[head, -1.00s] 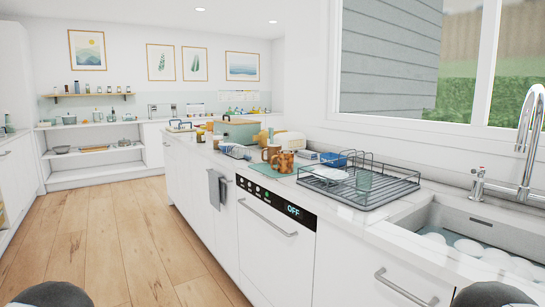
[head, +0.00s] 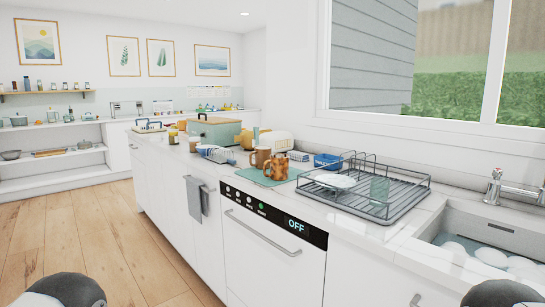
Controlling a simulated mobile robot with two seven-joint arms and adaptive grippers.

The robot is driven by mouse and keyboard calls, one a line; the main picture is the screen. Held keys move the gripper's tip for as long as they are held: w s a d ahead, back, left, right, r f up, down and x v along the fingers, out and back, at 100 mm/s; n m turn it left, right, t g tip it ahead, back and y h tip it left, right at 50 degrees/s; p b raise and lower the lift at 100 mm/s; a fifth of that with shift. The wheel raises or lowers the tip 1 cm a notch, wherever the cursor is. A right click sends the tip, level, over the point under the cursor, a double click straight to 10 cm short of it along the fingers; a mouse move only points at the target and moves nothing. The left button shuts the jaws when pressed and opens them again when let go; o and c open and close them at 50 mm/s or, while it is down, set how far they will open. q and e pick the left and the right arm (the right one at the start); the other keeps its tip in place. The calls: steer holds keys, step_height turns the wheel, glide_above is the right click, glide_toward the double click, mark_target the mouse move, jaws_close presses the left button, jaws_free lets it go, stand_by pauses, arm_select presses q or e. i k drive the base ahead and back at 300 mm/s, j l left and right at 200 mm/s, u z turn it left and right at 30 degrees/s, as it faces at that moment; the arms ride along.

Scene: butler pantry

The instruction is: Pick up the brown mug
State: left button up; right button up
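Two brown mugs stand close together on a green mat (head: 258,177) on the counter, left of the dish rack. One is a plain brown mug (head: 260,155) at the back left. The other is an orange-brown mug (head: 277,168) with a mottled pattern, at the front right, partly overlapping the first in the picture. Neither of my grippers is in view. Only dark rounded parts of my arms show at the bottom left and bottom right, well short of the mugs.
A wire dish rack (head: 400,200) with a plate and a glass stands right of the mugs, then a sink (head: 447,232) with dishes. Wood floor (head: 90,240) is clear at left.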

mark_target(262, 152)
steer(key=i+j+z, duration=0.2)
steer(key=i+j, duration=0.15)
steer(key=j, duration=0.15)
steer(key=i+j+z, duration=0.25)
steer(key=j, duration=0.3)
steer(key=i+j+z, duration=0.2)
steer(key=j, duration=0.4)
steer(key=i+j+z, duration=0.2)
steer(key=j, duration=0.45)
steer(key=i+j+z, duration=0.2)
steer(key=j, duration=0.45)
steer(key=i+j+z, duration=0.1)
steer(key=j+z, duration=0.15)
steer(key=j, duration=0.45)
steer(key=j+z, duration=0.2)
steer(key=j, duration=0.45)
